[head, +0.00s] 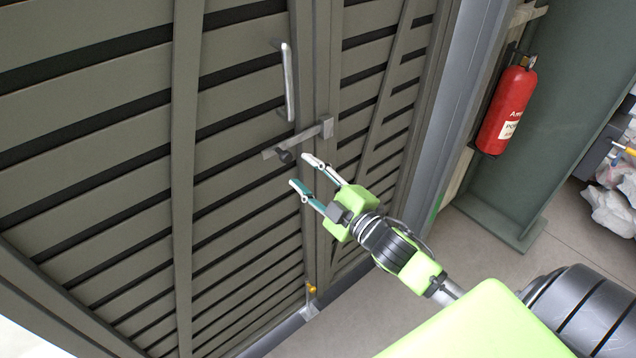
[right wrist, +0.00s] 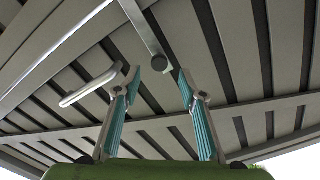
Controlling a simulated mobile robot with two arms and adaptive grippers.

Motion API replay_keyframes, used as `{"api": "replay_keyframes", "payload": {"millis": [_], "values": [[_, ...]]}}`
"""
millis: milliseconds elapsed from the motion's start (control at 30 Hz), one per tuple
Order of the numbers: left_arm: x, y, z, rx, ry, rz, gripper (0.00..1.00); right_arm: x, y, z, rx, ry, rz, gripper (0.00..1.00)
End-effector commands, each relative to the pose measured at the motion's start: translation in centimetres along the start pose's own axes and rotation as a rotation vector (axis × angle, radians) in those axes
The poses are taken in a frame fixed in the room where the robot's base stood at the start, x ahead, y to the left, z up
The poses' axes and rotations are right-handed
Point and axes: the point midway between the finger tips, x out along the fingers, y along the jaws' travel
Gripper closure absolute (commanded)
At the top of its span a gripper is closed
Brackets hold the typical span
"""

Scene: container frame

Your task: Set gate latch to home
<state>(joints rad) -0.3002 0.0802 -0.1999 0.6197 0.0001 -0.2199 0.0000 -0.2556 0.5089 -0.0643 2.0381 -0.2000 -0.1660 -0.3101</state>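The gate (head: 235,120) is made of grey-brown slats and fills the left of the head view. Its latch is a flat grey bar (head: 305,136) lying slightly tilted across the seam between the two leaves, with a dark round knob (head: 285,156) at its lower edge. My right gripper (head: 305,173) is open and empty, just below and to the right of the knob. In the right wrist view the knob (right wrist: 159,65) shows beyond and between the spread fingertips (right wrist: 158,88); I cannot tell whether they touch it. My left gripper is not in view.
A pale upright handle (head: 289,82) is fixed on the gate above the latch; it also shows in the right wrist view (right wrist: 90,86). A yellow-topped fitting (head: 311,289) sits low at the seam. A red extinguisher (head: 506,108) hangs at right. Grey floor (head: 395,310) is open below.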

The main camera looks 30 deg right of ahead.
Motion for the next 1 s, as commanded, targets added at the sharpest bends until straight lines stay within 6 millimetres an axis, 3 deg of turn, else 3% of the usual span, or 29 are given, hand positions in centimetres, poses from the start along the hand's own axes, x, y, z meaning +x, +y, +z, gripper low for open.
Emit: {"api": "replay_keyframes", "payload": {"millis": [100,300,1000], "values": [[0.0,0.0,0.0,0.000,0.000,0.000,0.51,-1.9,-0.1,0.1,0.000,-0.001,-0.001,0.62],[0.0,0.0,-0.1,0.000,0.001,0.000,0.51,-3.7,0.0,0.1,0.000,-0.001,-0.001,0.62],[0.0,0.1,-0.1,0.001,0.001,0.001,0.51,-4.1,-0.4,0.6,0.006,-0.011,-0.005,0.62]]}}
